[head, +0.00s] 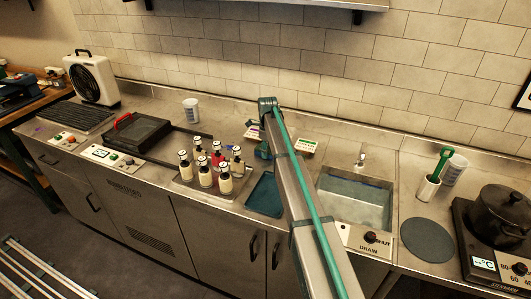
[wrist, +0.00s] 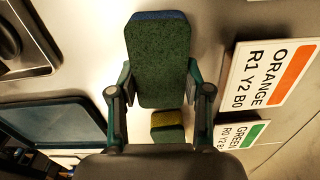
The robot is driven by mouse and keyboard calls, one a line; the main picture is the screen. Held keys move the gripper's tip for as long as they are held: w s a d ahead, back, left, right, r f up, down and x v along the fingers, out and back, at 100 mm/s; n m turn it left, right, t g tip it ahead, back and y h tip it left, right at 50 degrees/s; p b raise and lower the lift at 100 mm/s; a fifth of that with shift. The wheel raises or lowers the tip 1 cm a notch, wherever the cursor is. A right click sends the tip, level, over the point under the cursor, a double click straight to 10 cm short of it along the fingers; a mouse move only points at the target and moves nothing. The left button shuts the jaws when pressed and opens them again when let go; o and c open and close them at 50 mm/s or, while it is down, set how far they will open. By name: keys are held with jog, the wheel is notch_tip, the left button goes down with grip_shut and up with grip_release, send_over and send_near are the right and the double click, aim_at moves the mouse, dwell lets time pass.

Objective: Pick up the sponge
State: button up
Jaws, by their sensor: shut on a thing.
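The sponge (wrist: 158,60) is a dark green, rough block with a blue edge at its far end, in the wrist view. My gripper (wrist: 160,88) has one finger on each side of it and is shut on it. A smaller green and yellow patch (wrist: 167,125) shows just below the sponge, between the fingers; I cannot tell whether it is a second object or a reflection. In the head view my gripper is mostly hidden behind my arm, and I cannot make out the sponge there.
White cards lie close by, one marked orange (wrist: 270,75) and one marked green (wrist: 240,133). A blue-bottomed tray (head: 264,196) is in front. Several bottles (head: 206,172) stand to the left, and the sink (head: 355,202) is at the right.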

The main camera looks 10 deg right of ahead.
jog(key=shift+r, duration=0.15)
jog(key=shift+r+b, duration=0.3)
jog(key=shift+r, duration=0.25)
jog(key=s+a+r+b, duration=0.1)
jog(key=s+r+b, duration=0.4)
jog(key=s+r, duration=0.6)
jog(key=s, duration=0.3)
jog(key=shift+a+r, duration=0.35)
jog(key=shift+a, duration=0.05)
jog(key=c, duration=0.3)
